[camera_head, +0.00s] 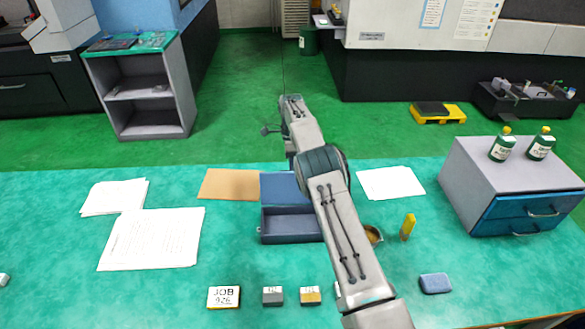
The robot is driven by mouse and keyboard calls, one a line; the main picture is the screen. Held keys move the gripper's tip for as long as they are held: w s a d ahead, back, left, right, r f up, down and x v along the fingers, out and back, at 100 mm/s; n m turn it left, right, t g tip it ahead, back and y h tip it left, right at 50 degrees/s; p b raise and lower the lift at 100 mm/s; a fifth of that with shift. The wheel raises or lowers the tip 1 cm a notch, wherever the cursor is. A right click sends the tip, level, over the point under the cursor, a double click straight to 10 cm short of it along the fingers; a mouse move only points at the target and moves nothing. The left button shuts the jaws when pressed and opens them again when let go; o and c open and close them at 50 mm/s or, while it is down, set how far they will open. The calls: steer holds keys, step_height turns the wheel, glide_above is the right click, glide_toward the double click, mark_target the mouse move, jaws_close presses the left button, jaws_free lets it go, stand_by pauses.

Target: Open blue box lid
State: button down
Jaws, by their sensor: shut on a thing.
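The blue box (290,228) stands on the green table near the middle of the head view. Its front wall and part of its inside show, so the box is open at the top. Its blue lid (279,188) is raised at the back edge of the box. My arm crosses in front of the right part of both box and lid. The far end of my arm bends down behind the elbow, close to the lid's top edge. The fingers of my gripper are hidden there, and contact with the lid cannot be seen.
A brown sheet (229,184) and white papers (152,238) lie left of the box. A small bowl (373,235), a yellow object (407,227) and a blue block (435,283) lie right. A drawer unit (510,185) with two bottles stands far right. Small blocks line the front.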

steer(key=shift+f, duration=0.5)
steer(key=c, duration=1.7)
jaws_free()
steer(key=shift+o, duration=1.1)
steer(key=shift+w+f, duration=0.1)
steer(key=shift+w, duration=0.2)
steer(key=s+d+r+b, duration=0.4)
steer(key=d+r+b, duration=0.1)
steer(key=d+r, duration=0.6)
steer(key=shift+s+r, duration=0.15)
steer(key=shift+s, duration=0.15)
